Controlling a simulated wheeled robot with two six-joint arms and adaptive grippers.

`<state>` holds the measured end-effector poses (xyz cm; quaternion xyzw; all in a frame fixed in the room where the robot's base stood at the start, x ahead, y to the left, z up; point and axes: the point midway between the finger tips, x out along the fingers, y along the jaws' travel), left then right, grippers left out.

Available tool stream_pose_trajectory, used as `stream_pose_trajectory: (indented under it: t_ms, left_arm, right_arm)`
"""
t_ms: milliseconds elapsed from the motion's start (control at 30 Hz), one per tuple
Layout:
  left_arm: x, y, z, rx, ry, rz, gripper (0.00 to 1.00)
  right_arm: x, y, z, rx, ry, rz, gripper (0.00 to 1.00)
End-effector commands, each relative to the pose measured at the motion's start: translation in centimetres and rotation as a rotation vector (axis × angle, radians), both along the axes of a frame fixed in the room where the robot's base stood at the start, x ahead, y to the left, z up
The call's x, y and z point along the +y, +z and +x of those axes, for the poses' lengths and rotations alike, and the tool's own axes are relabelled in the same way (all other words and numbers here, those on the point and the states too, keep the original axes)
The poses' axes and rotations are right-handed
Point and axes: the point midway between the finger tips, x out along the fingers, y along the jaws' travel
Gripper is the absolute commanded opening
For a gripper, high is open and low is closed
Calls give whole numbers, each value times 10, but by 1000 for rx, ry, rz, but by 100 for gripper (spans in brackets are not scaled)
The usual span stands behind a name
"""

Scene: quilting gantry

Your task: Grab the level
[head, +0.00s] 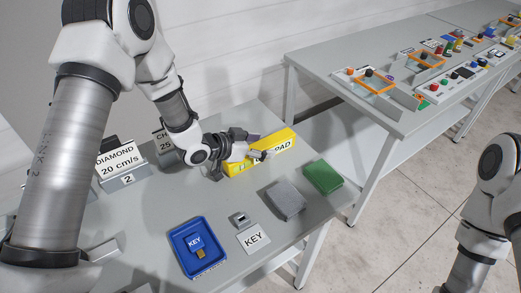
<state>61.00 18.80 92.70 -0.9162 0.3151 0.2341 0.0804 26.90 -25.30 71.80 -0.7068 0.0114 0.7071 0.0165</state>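A long yellow block (238,168) lies on the near grey table, beside the wall; it looks like the level, but I cannot read it as such. A white label ending in "PAD" (281,147) shows at its right part. My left gripper (261,147) reaches in from the left, over the yellow block, and its fingers overlap the block's upper side. Whether the fingers touch or close on it cannot be told, as the block is partly hidden behind them. My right arm shows at the right edge; its gripper is out of view.
A DIAMOND sign (119,159) stands left. A second table (330,65) stands behind.

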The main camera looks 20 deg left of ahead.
Motion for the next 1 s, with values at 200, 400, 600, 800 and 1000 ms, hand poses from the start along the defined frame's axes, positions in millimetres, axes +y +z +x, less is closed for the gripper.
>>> stream_pose_trajectory:
  t_ms: [200,400,600,800,1000]
  left_arm:
    - [0,0,0,0,0,0,0]
    - [0,0,0,0,0,0,0]
    - [0,10,1,-2,1,-1,0]
    - [0,53,1,-8,-1,1,0]
    - [0,97,1,-4,-1,1,0]
  right_arm:
    - [0,0,0,0,0,0,0]
    - [0,0,0,0,0,0,0]
    - [0,-1,0,0,0,0,0]
    - [0,-5,0,0,0,0,0]
    - [0,-3,0,0,0,0,0]
